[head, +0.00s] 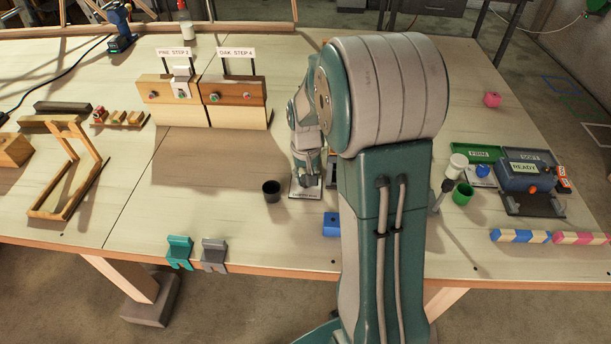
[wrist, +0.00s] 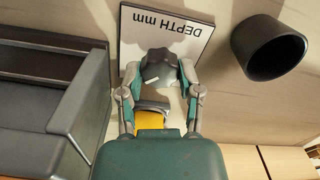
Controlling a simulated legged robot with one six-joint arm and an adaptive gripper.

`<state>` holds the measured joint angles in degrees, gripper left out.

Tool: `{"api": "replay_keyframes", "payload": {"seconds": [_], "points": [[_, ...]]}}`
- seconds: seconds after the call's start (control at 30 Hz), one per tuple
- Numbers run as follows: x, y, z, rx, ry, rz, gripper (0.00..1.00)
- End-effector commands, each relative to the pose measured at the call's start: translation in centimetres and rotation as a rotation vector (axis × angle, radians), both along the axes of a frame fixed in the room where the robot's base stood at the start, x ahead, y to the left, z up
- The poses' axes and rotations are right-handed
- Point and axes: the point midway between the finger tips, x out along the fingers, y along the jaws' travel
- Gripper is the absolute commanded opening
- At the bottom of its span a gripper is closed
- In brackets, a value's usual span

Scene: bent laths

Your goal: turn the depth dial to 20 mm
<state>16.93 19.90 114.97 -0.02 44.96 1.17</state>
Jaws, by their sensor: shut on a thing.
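The depth dial (wrist: 168,72) is a dark grey knob with a white pointer mark. It sits on a pale plate (wrist: 135,30) lettered "DEPTH mm", which appears upside down in the wrist view. My gripper (wrist: 158,78) is shut on the dial, one finger on each side. The scale numbers are hidden, so I cannot read the setting. In the head view the plate (head: 306,195) shows below my wrist, and my arm hides the dial.
A black cup (head: 271,190) stands close to the plate; it also shows in the wrist view (wrist: 268,48). A blue block (head: 331,226) lies near the front edge. Two wooden step blocks (head: 205,112) stand behind. A green cup (head: 463,194) and a "READY" device (head: 525,176) are at right.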

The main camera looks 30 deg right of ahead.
Motion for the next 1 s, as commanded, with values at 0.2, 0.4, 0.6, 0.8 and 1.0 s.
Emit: {"api": "replay_keyframes", "payload": {"seconds": [0.2, 0.4, 0.6, 0.8, 1.0], "points": [[-0.36, 0.14, -0.36, 0.004, 0.013, -0.051, 0.0], [-0.38, 0.15, -0.38, 0.005, 0.014, -0.062, 0.0], [-0.4, 0.15, -0.38, 0.005, 0.015, -0.061, 0.0], [-0.3, 0.12, -0.29, 0.004, 0.011, -0.061, 0.81], [-0.17, 0.08, -0.17, 0.002, 0.007, -0.06, 0.81]]}}
